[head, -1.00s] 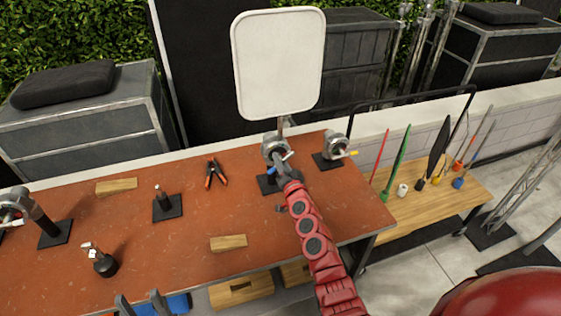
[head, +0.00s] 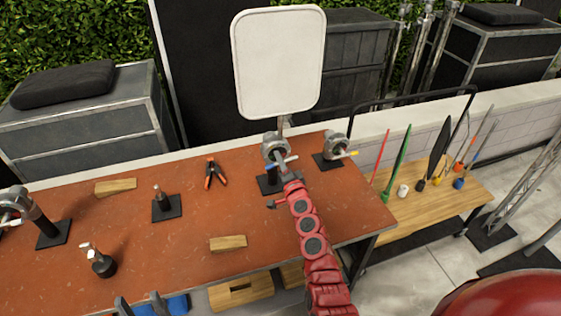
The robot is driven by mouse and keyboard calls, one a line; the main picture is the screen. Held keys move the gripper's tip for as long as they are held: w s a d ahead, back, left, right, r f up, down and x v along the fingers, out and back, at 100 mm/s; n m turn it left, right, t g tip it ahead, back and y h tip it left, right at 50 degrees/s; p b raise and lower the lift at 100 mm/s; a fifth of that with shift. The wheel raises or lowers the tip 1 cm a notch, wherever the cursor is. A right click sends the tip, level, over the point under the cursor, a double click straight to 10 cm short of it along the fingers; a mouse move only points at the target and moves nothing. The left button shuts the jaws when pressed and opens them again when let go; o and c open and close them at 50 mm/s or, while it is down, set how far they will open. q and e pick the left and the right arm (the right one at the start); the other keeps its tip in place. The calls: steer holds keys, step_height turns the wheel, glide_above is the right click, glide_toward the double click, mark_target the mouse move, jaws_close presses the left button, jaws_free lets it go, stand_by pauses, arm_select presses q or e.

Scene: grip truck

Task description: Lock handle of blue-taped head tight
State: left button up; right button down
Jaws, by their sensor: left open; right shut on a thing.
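The blue-taped head (head: 274,144) is a grey round grip head on a stand with a dark square base, at the table's back right. A large white panel (head: 280,62) rises on a rod above it. A small blue patch shows just below the head. My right gripper (head: 281,160) is against the front of this head, shut on its handle, which my fingers mostly hide. A pale bar end sticks out to the right of the fingers. My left gripper (head: 140,305) is open and empty at the bottom edge, left of centre.
A second head (head: 336,147) with a yellow-tipped handle stands close on the right. Orange-handled pliers (head: 215,174), wooden blocks (head: 228,243) and a short pin stand (head: 166,205) are on the orange tabletop (head: 130,240).

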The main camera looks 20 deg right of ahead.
steer(key=c, duration=0.7)
jaws_free()
steer(key=shift+s, duration=0.1)
steer(key=shift+s, duration=0.3)
steer(key=shift+s+d+b, duration=0.15)
steer(key=shift+s+b, duration=0.65)
steer(key=shift+s, duration=3.35)
steer(key=shift+s+d+b, duration=0.15)
steer(key=shift+s+b, duration=0.6)
steer(key=shift+s, duration=3.4)
